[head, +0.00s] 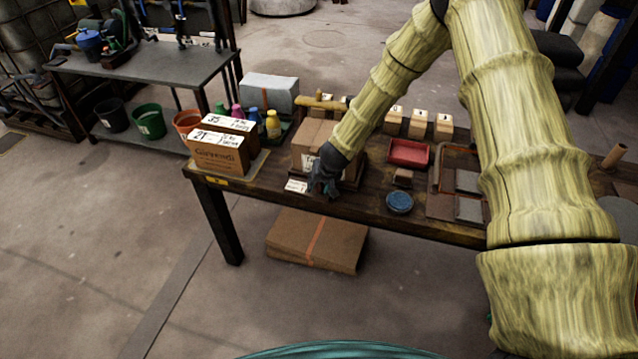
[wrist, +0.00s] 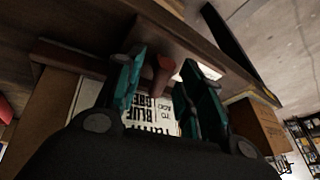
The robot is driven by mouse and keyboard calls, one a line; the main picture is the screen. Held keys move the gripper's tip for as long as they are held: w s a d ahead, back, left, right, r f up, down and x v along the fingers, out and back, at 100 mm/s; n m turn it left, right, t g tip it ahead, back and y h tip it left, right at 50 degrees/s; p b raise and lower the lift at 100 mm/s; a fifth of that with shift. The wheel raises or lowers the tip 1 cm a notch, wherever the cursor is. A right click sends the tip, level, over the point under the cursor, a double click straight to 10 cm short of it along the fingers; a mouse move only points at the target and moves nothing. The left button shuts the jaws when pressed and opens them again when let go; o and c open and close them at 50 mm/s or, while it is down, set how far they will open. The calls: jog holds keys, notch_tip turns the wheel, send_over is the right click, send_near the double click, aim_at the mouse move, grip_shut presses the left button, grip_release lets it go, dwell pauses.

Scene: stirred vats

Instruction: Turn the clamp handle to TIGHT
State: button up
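In the wrist view, a short reddish-brown rod (wrist: 161,78), likely the clamp handle, stands between the two teal fingers of my gripper (wrist: 165,66). The fingers are apart, with a visible gap on either side of the rod. A white card with black print (wrist: 150,108) shows behind the fingers, partly covered; I cannot read a TIGHT mark. In the head view, my gripper (head: 324,183) is at the bench's front edge, in front of a cardboard box (head: 309,135). The arm and gripper hide the handle there.
The wooden bench (head: 365,203) also holds labelled cartons (head: 218,153) at left, a red tray (head: 408,153), a blue round lid (head: 399,201) and small wooden blocks (head: 418,125). A flat brown carton (head: 317,241) lies on the floor below. Floor at front left is clear.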

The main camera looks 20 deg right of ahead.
grip_shut()
dwell(0.4)
jog(key=shift+w+a+m+h+p, duration=0.15)
jog(key=shift+m+h+p, duration=0.6)
jog(key=shift+m, duration=1.25)
grip_release()
